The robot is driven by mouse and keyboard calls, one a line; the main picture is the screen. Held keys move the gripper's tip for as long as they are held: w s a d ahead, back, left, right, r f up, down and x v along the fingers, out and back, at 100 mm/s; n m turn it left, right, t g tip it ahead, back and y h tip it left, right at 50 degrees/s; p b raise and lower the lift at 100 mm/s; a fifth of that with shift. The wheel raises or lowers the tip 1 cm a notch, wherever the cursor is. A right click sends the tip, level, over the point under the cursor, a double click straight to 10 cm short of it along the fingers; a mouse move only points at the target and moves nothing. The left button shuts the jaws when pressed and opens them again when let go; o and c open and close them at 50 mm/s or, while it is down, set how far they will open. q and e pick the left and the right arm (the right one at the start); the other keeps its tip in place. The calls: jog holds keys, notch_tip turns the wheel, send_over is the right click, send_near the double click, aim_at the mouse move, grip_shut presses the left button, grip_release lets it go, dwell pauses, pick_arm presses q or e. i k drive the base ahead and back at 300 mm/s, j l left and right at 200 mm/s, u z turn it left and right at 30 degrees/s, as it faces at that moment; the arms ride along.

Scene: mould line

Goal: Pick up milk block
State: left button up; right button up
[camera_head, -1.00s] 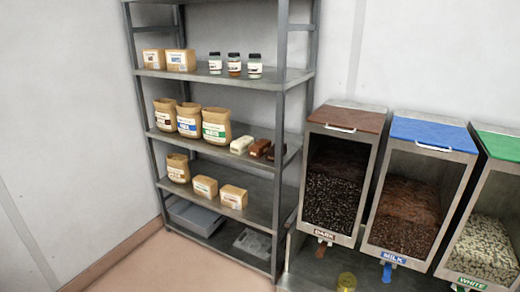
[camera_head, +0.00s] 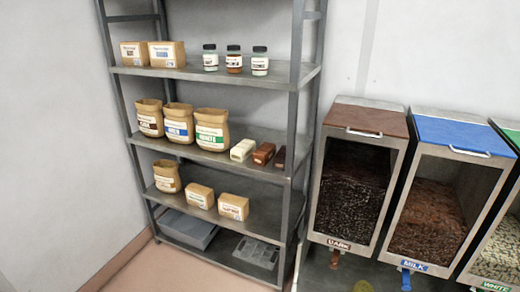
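Three blocks lie side by side on the metal shelf unit's middle shelf, right of the paper bags. The left one is a cream-white block (camera_head: 243,150). The middle one is a reddish-brown block (camera_head: 264,153), which looks like the milk block, though its label is too small to read. The right one is a darker brown block (camera_head: 280,157), partly hidden by the shelf's front right post. Neither of my grippers is in view.
Paper bags, one a white-labelled bag (camera_head: 212,129), stand left of the blocks. Jars (camera_head: 233,60) and boxes sit on the shelf above. A grey tray (camera_head: 188,229) is at the bottom. Right of the shelf unit stand a dark bin (camera_head: 350,195) and a milk bin (camera_head: 428,222).

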aim_at(263, 155)
jog(key=i+j, duration=0.3)
jog(key=i+j+z, duration=0.15)
jog(key=i+j, duration=0.15)
jog(key=j, duration=0.2)
jog(key=i+j, duration=0.3)
jog(key=j, duration=0.15)
jog(key=i+j+z, duration=0.15)
jog(key=i+j, duration=0.15)
jog(key=j, duration=0.1)
